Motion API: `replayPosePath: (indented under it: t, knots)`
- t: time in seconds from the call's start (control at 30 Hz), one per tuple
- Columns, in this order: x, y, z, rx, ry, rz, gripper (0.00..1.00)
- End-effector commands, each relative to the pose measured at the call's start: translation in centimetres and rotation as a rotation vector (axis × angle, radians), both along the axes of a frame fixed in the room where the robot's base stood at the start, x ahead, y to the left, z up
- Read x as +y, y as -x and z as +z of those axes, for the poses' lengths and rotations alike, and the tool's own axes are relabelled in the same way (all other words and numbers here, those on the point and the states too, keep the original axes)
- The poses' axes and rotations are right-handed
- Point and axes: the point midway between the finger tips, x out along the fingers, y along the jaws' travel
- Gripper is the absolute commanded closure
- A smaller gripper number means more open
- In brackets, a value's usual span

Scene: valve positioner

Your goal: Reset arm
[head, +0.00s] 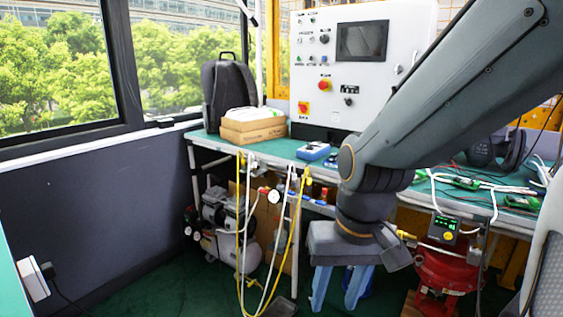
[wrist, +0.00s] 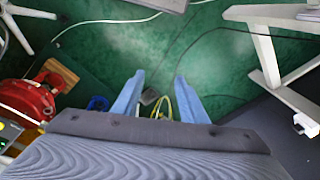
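My arm reaches in from the upper right of the head view and bends down in front of the bench. The red actuator (wrist: 27,101) is at the left of the wrist view, and the positioner (wrist: 9,132) is partly cut off there.
The green-topped bench (head: 275,149) bears a white control cabinet (head: 325,75), boxes (head: 253,126) and a backpack (head: 229,92). Yellow and white hoses (head: 240,205) hang before a compressor (head: 222,225).

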Motion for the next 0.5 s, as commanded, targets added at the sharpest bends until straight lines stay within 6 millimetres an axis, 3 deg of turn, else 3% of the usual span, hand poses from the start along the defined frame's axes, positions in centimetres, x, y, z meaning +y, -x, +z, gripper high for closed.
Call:
replayPosePath:
  t: [0.17,0.5]
  knots:
    - [-2.2,3.9,0.7,0.074,0.057,0.109,0.61]
    - [-3.8,3.4,2.8,0.075,0.065,0.046,0.61]
